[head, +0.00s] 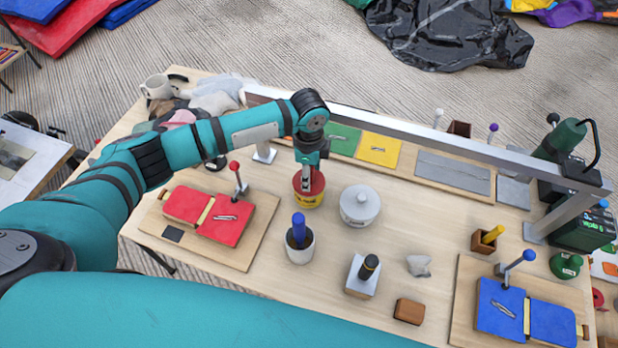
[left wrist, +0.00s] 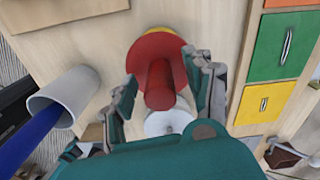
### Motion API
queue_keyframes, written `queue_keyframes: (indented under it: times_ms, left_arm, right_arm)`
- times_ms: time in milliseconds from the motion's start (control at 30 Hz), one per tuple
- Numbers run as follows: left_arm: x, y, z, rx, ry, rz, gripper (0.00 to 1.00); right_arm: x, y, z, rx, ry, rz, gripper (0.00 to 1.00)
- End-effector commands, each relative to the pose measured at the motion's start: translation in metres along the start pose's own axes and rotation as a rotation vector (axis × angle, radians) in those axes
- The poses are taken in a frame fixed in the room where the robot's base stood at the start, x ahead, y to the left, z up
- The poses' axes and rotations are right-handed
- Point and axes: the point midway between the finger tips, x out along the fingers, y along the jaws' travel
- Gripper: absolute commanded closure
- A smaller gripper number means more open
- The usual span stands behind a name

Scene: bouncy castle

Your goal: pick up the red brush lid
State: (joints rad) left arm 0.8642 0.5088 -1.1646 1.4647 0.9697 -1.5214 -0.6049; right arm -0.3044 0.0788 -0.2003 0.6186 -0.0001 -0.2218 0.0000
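The red brush lid (head: 300,184) sits on a yellow pot (head: 308,203) on the table, left of a white lidded pot. In the left wrist view the lid is a red disc (left wrist: 135,58) with a red cylindrical handle (left wrist: 158,88) standing up from it. My left gripper (head: 308,180) points down over the lid and partly hides it in the head view. In the left wrist view its fingers (left wrist: 166,84) are open, one on each side of the handle, with gaps showing. My right gripper is not in view.
The white lidded pot (head: 360,206) stands close on the right. A white cup with a blue-topped tool (head: 299,245) stands in front. A red clamp board (head: 212,217) lies to the left. A metal rail (head: 430,134) runs behind, with green and yellow panels (head: 379,149) near it.

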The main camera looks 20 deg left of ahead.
Motion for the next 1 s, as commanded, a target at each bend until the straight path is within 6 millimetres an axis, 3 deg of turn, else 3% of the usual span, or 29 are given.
queue_keyframes:
  times_ms: [33,400,733,1000]
  left_arm:
    - [0.000,0.000,0.000,0.000,0.000,0.000,0.54]
    - [-0.001,0.000,0.000,0.000,0.000,0.000,1.00]
    - [-0.007,-0.001,0.000,0.000,0.001,-0.002,1.00]
    - [-0.056,-0.001,-0.001,0.001,0.003,-0.005,1.00]
  right_arm:
    - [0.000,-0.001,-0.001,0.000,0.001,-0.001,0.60]
    - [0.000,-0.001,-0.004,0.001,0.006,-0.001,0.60]
    - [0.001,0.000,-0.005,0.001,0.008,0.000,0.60]
    - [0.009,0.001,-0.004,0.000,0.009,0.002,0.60]
